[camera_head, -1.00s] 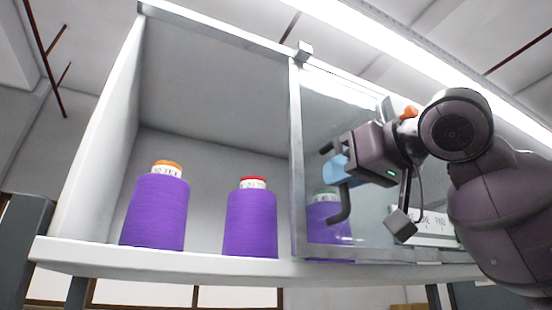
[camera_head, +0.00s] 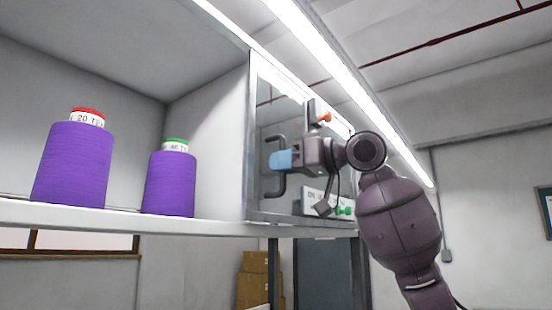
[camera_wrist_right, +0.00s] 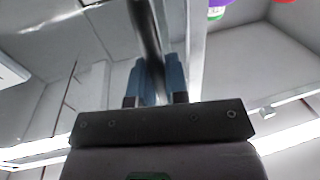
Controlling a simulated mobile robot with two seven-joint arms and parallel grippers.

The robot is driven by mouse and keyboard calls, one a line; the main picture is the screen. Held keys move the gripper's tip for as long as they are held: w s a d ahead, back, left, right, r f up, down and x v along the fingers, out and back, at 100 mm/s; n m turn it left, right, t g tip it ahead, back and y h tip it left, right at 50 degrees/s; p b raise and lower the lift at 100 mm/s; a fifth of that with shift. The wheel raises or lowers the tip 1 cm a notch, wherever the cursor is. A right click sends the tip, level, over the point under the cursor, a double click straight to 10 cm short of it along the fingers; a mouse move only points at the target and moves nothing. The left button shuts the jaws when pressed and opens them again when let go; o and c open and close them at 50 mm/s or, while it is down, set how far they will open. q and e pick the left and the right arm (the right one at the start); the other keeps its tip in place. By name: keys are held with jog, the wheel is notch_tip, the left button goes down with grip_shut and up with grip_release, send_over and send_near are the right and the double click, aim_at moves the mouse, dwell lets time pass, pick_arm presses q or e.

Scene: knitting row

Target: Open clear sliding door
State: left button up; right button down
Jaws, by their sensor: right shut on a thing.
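The clear sliding door (camera_head: 263,205) has a grey metal frame and stands at the right part of the cabinet in the head view. A dark bar handle (camera_head: 275,192) is mounted on its face. My right gripper (camera_head: 280,160), with blue fingertips, is shut on the middle of this handle. In the right wrist view the dark handle (camera_wrist_right: 146,30) runs between the blue fingers of the gripper (camera_wrist_right: 157,78). The cabinet front left of the door frame is open. My left gripper is not in view.
Purple thread spools with a red top (camera_head: 75,165) and a green top (camera_head: 169,183) stand on the white shelf (camera_head: 120,218) in the open part. A white labelled box (camera_head: 313,201) shows at the door's lower right. Cardboard boxes (camera_head: 252,280) stand below, behind.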

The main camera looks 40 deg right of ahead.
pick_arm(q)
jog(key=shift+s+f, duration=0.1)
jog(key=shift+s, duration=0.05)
pick_arm(e)
jog(key=c, duration=1.1)
grip_release()
jog(key=shift+c, duration=0.2)
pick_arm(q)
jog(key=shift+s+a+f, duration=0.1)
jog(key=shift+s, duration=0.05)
pick_arm(e)
jog(key=shift+s, duration=0.1)
pick_arm(q)
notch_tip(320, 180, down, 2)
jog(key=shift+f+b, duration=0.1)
jog(key=shift+b, duration=1.1)
pick_arm(e)
jog(key=v, duration=1)
jog(key=shift+s+d, duration=0.2)
jog(key=shift+s, duration=0.05)
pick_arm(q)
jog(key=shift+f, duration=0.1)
pick_arm(e)
jog(key=shift+s, duration=0.1)
